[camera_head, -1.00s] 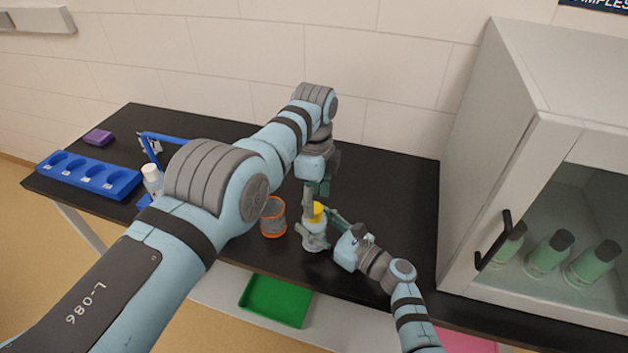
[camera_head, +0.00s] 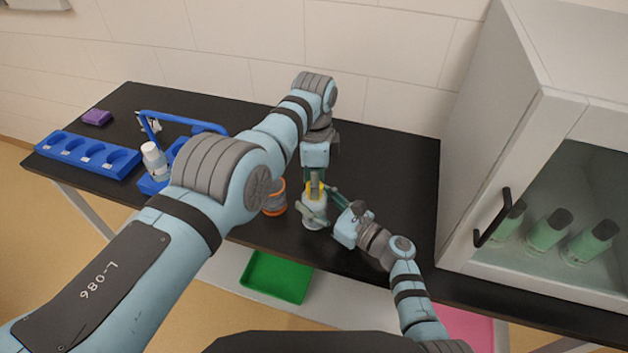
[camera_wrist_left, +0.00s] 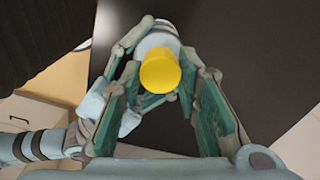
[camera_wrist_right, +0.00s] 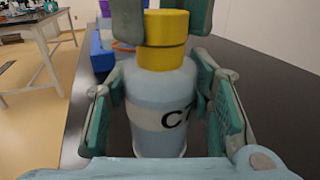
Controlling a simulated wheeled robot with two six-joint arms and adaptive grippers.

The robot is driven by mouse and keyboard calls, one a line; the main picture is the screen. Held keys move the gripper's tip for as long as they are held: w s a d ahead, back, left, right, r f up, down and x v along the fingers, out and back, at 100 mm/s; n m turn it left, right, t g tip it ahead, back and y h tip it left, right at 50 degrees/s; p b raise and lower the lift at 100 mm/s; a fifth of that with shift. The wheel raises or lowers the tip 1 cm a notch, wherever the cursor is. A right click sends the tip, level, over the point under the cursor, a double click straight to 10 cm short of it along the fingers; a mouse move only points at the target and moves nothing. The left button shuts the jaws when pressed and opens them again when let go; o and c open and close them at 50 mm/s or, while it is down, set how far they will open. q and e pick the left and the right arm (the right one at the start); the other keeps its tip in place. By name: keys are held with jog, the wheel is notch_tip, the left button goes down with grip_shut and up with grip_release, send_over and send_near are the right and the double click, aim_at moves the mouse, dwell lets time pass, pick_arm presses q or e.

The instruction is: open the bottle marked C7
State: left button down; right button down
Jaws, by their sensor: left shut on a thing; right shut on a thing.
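The bottle marked C (camera_wrist_right: 160,92) is pale blue-grey with a white label and a yellow cap (camera_wrist_right: 164,38). The rest of its mark is cut off by the curve. It stands upright near the table's front edge, also in the head view (camera_head: 313,222). My right gripper (camera_wrist_right: 160,105) is shut on the bottle's body from the side. My left gripper (camera_head: 315,185) comes from above and is shut on the yellow cap, which also shows between its fingers in the left wrist view (camera_wrist_left: 160,72). The cap still sits on the bottle's neck.
An orange-rimmed grey container (camera_head: 274,198) stands just left of the bottle. A blue rack (camera_head: 88,153), a purple block (camera_head: 97,117) and a white-capped bottle (camera_head: 154,160) by a blue frame lie left. A cabinet (camera_head: 540,110) with green bottles stands right. A green tray (camera_head: 277,277) is below.

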pick_arm(q)
jog(key=n, duration=0.4)
jog(key=shift+s, duration=0.1)
pick_arm(e)
jog(key=shift+d+f, duration=0.1)
jog(key=shift+f, duration=0.1)
pick_arm(q)
jog(key=n, duration=0.4)
jog(key=shift+n, duration=0.4)
jog(key=n, duration=0.9)
jog(key=shift+d+n, duration=0.1)
jog(key=shift+n, duration=0.2)
jog(key=n, duration=1.5)
jog(key=shift+s, duration=0.1)
